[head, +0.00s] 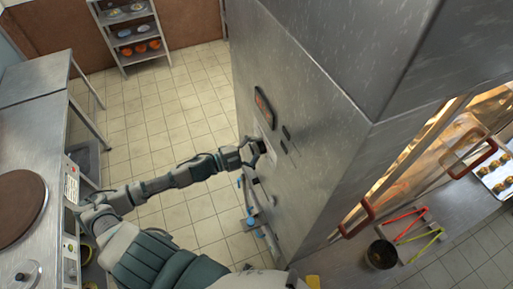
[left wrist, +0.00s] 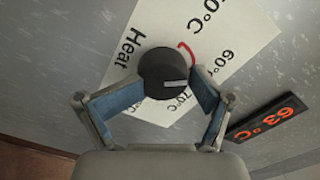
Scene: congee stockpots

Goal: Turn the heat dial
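The heat dial (left wrist: 163,73) is a round black knob with a pale pointer mark, on a white label (left wrist: 232,38) reading "Heat", with 60°C and 70°C marks and a red arc. In the head view the dial (head: 259,146) is on the steel oven's side panel. My left gripper (head: 251,151) is at the panel. In the left wrist view its blue-padded fingers (left wrist: 167,82) lie on opposite sides of the dial, the tips appearing to touch its edge. A display (left wrist: 267,117) beside the label shows 63°C in red. My right gripper is not in view.
The tall steel oven (head: 330,140) fills the right, with red door handles (head: 357,218). A steel counter (head: 33,120) stands at the left, and a shelf rack (head: 130,35) at the back. Tiled floor (head: 150,110) lies open between them.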

